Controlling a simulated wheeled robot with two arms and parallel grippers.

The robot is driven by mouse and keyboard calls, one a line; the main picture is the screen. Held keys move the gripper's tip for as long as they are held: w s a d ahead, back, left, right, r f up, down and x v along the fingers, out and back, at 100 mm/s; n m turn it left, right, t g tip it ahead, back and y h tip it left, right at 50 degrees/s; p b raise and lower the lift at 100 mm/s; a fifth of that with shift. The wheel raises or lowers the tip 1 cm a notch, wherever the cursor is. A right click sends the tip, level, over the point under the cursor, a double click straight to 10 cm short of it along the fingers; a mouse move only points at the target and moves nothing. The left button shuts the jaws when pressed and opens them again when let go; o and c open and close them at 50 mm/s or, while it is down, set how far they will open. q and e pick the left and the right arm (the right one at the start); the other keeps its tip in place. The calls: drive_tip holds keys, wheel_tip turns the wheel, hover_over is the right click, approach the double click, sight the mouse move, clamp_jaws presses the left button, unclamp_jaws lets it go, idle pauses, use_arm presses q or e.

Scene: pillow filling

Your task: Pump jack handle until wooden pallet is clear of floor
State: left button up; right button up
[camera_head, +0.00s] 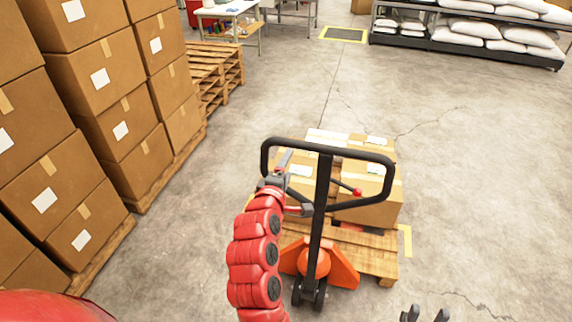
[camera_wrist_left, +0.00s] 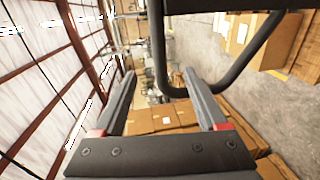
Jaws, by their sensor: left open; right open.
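The pallet jack has a black loop handle (camera_head: 345,149) on an upright shaft, with an orange body (camera_head: 340,269) below. The wooden pallet (camera_head: 378,263) sits low on the concrete floor, carrying taped cardboard boxes (camera_head: 372,208); any gap beneath it is hard to tell. My left gripper (camera_head: 296,183) is open beside the left side of the handle loop. In the left wrist view, the handle (camera_wrist_left: 170,82) shows near and partly between the spread fingers (camera_wrist_left: 160,80), not clamped. My right gripper (camera_head: 426,315) is open and empty at the bottom edge, apart from the jack.
Tall stacks of cardboard boxes (camera_head: 103,75) on pallets line the left side. Empty stacked pallets (camera_head: 222,75) stand behind them. A rack (camera_head: 450,45) with white sacks is at the back right. Floor to the right of the jack is clear.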

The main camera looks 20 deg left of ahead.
sight(297, 147)
use_arm(q)
drive_tip(key=w+b, duration=0.1)
drive_tip(key=w, duration=0.3)
drive_tip(key=w+f+b, duration=0.1)
drive_tip(key=w, duration=0.3)
drive_tip(key=w+f+b, duration=0.1)
drive_tip(key=w, duration=0.2)
drive_tip(key=shift+w, duration=0.4)
drive_tip(key=shift+w+r, duration=0.1)
drive_tip(key=shift+w, duration=0.2)
clamp_jaws()
idle(0.7)
